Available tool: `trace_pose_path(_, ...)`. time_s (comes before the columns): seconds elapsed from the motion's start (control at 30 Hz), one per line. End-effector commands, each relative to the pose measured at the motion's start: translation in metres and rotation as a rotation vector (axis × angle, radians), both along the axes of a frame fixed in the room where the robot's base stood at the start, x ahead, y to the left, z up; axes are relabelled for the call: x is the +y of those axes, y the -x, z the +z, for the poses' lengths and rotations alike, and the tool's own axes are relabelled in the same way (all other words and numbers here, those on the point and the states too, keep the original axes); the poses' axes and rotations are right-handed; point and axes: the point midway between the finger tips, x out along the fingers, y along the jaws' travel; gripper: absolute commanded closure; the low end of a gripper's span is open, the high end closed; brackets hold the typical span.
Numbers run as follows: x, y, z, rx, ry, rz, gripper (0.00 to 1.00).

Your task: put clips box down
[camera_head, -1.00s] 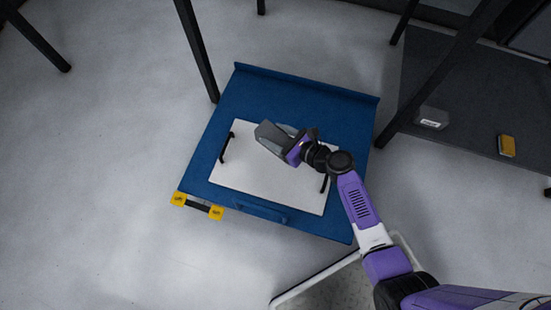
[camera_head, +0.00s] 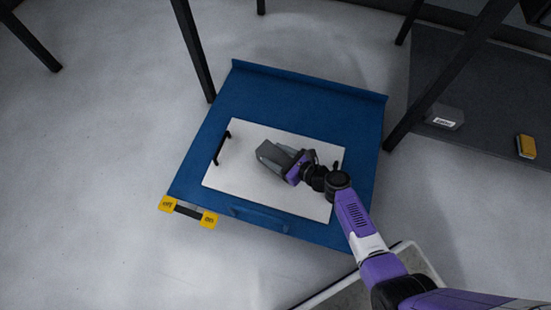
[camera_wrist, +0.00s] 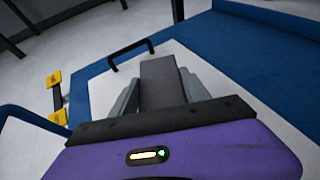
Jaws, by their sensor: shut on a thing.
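My gripper (camera_head: 280,160) is over the white panel in the head view, shut on a dark grey box, the clips box (camera_head: 268,153). The box also shows between the fingers in the wrist view (camera_wrist: 161,85). The white panel (camera_head: 235,180) has black handles and lies on a blue cart top (camera_head: 300,98). I cannot tell whether the box touches the panel or is held just above it. The near end of the box is hidden by the gripper.
One black handle (camera_head: 222,148) stands up at the panel's left side. Yellow-ended parts (camera_head: 208,219) stick out at the cart's front left corner. Dark posts (camera_head: 195,50) rise behind the cart. A dark shelf (camera_head: 480,90) at right holds a grey box (camera_head: 444,118) and a yellow item (camera_head: 526,146).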

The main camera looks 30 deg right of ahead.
Motion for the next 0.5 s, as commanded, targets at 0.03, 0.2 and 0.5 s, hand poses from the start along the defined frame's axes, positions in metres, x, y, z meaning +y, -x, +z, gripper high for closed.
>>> trace_pose_path(0.03,-0.0002,-0.0007,-0.0112,-0.001,0.000,0.000,0.94)
trace_pose_path(0.2,0.0001,-0.0004,-0.0123,-0.001,0.000,0.000,0.94)
trace_pose_path(0.5,0.0002,0.0001,-0.0134,0.000,0.000,0.000,0.28)
